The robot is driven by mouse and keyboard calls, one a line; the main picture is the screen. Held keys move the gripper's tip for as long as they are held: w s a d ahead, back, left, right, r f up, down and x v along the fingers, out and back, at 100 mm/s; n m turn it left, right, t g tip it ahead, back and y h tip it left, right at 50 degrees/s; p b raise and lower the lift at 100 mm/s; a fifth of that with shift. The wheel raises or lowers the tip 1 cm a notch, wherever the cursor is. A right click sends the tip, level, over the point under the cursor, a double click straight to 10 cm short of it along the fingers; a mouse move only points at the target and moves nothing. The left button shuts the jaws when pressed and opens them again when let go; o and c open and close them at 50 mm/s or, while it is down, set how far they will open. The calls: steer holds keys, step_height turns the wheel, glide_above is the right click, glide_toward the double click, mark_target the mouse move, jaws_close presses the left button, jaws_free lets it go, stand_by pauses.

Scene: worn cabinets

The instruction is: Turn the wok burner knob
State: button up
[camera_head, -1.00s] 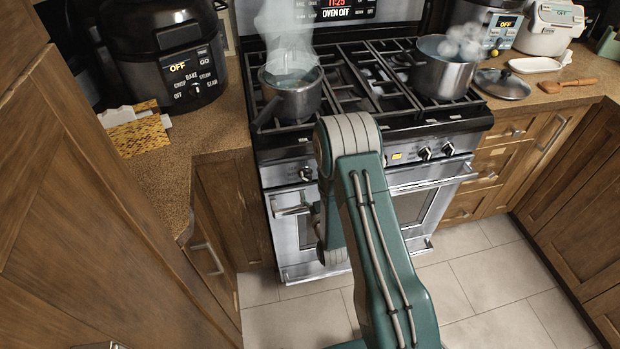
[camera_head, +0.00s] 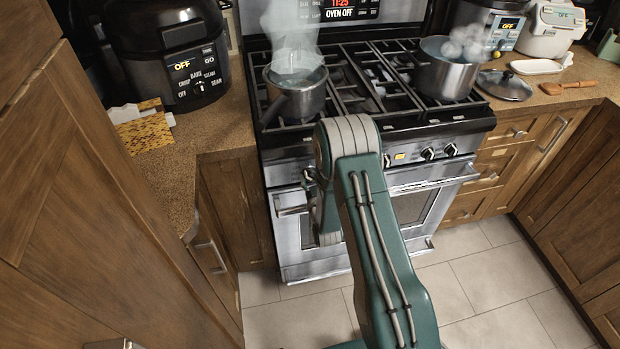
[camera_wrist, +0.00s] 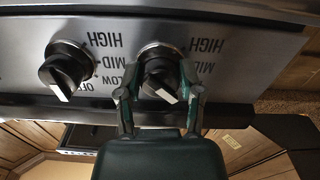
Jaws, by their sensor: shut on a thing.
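In the wrist view, my gripper (camera_wrist: 158,95) has its two fingers shut on a dark round knob (camera_wrist: 160,78) on the steel stove panel, one finger on each side. The knob's pale pointer mark shows between the fingers, toward the lower right. A second black knob (camera_wrist: 67,70) stands free to the left, with inverted HIGH, MID, LOW and OFF labels beside it. In the head view, the stove (camera_head: 395,140) stands ahead, and my gripper (camera_head: 309,180) is at its front left, partly hidden by my arm. I cannot tell which burner the held knob serves.
A steaming pot (camera_head: 297,97) sits on the stove's left side and another pot (camera_head: 446,78) on its right. The oven handle (camera_head: 432,178) juts out below the panel. Wooden cabinets (camera_head: 70,190) stand close on the left. Tiled floor (camera_head: 490,265) is clear at right.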

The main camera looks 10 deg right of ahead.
steer(key=shift+r+m, duration=0.1)
steer(key=shift+m, duration=0.2)
steer(key=m, duration=0.3)
steer(key=shift+w+a+m, duration=0.1)
steer(key=shift+m, duration=0.2)
steer(key=m, duration=0.4)
steer(key=shift+m, duration=0.3)
stand_by(0.3)
steer(key=o, duration=1.1)
steer(key=shift+o, duration=0.2)
